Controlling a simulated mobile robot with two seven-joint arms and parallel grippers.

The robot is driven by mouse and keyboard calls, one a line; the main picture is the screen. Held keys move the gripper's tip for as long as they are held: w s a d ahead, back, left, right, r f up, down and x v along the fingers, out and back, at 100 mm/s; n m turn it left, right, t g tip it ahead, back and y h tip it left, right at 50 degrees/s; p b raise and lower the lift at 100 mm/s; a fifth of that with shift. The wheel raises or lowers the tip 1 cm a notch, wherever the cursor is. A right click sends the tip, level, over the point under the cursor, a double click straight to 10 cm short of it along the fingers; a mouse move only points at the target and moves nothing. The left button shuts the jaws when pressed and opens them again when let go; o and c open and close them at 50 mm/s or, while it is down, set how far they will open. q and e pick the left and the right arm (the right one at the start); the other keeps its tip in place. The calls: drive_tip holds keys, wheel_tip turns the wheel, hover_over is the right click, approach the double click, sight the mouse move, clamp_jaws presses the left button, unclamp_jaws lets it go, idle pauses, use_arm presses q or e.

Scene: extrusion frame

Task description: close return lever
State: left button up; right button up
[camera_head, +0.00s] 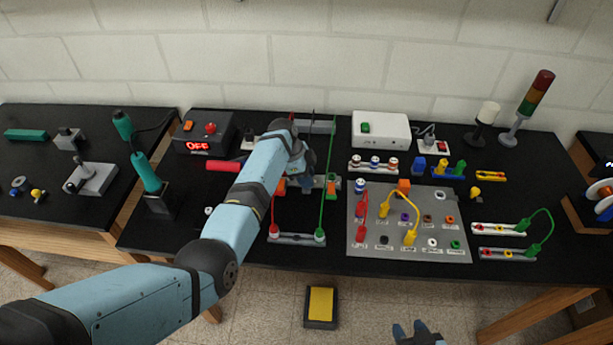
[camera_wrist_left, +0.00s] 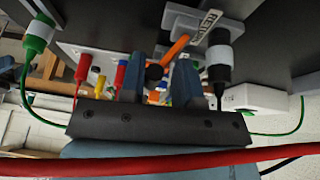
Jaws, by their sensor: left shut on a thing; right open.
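The return lever (camera_wrist_left: 177,47) shows in the left wrist view as an orange bar coming from a grey base with a partly readable label that looks like "RETURN". Its dark round end (camera_wrist_left: 155,72) lies between the blue fingers of my left gripper (camera_wrist_left: 161,66), which is shut on it. In the head view my left gripper (camera_head: 296,165) is over the middle of the black bench, and my own arm hides most of the lever there. My right gripper (camera_head: 409,327) is open and empty at the bottom edge, in front of the bench and apart from it.
A black plug with a white band (camera_wrist_left: 218,60) stands close beside the lever. Red and green leads (camera_head: 326,180) run near my left gripper. A grey panel (camera_head: 375,254) with plugged leads lies to the right. A red "OFF" display box (camera_head: 203,132) stands behind left.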

use_arm(q)
drive_tip(key=shift+f, duration=0.1)
drive_tip(key=shift+s+f, duration=0.2)
drive_tip(key=shift+s, duration=0.05)
drive_tip(key=shift+c, duration=0.2)
idle(0.4)
